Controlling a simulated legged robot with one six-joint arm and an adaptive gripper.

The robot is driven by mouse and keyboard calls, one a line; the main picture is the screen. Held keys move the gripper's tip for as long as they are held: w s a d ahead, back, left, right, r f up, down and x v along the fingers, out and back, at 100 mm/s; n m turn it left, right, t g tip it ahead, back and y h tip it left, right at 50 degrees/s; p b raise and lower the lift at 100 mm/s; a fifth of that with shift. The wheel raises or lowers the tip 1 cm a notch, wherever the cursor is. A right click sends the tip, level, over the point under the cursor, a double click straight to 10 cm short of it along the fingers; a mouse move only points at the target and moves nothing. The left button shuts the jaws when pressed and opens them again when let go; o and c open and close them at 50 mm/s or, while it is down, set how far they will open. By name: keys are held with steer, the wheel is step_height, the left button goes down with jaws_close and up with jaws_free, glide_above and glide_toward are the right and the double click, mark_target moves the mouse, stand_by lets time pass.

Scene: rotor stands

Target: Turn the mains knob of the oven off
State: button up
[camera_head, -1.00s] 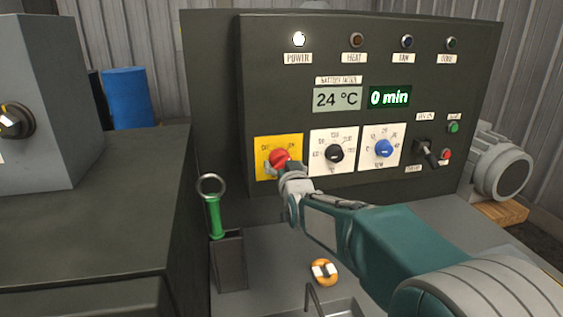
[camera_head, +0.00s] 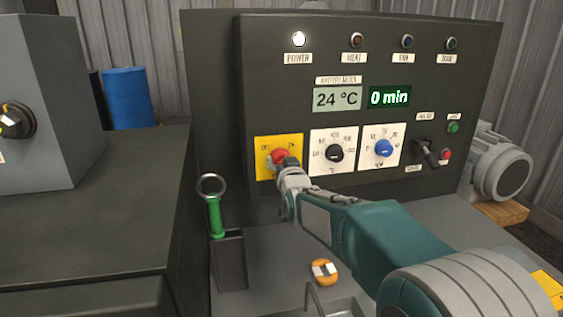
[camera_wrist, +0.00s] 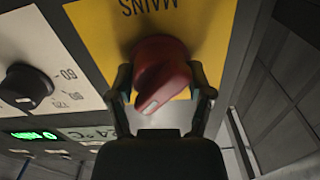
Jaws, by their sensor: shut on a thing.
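The mains knob (camera_head: 278,157) is red and sits on a yellow plate (camera_head: 262,144) at the lower left of the oven's control panel (camera_head: 270,75). In the wrist view the red knob (camera_wrist: 160,75) shows large below the upside-down word MAINS, with a pale mark on its grip. My gripper (camera_head: 288,166) is at the knob in the head view. In the wrist view my gripper (camera_wrist: 162,95) has one finger on each side of the knob and is shut on it. The power lamp (camera_head: 299,39) is lit white. The gripper partly hides the knob.
A black knob (camera_head: 334,153) and a blue knob (camera_head: 383,148) are to the right of the mains knob. A green-handled tool (camera_head: 214,215) stands in a holder at the left. An orange and white round piece (camera_head: 323,272) lies on the surface below.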

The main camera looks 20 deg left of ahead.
steer(key=n, duration=0.8)
steer(key=shift+a+n, duration=0.1)
steer(key=shift+n, duration=0.3)
steer(key=n, duration=0.5)
steer(key=shift+f+n, duration=0.1)
steer(key=shift+n, duration=1.9)
steer(key=shift+f, duration=0.1)
steer(key=o, duration=1.1)
steer(key=shift+a, duration=0.15)
steer(key=shift+o, duration=0.2)
steer(key=shift+a, duration=0.15)
steer(key=shift+d, duration=0.2)
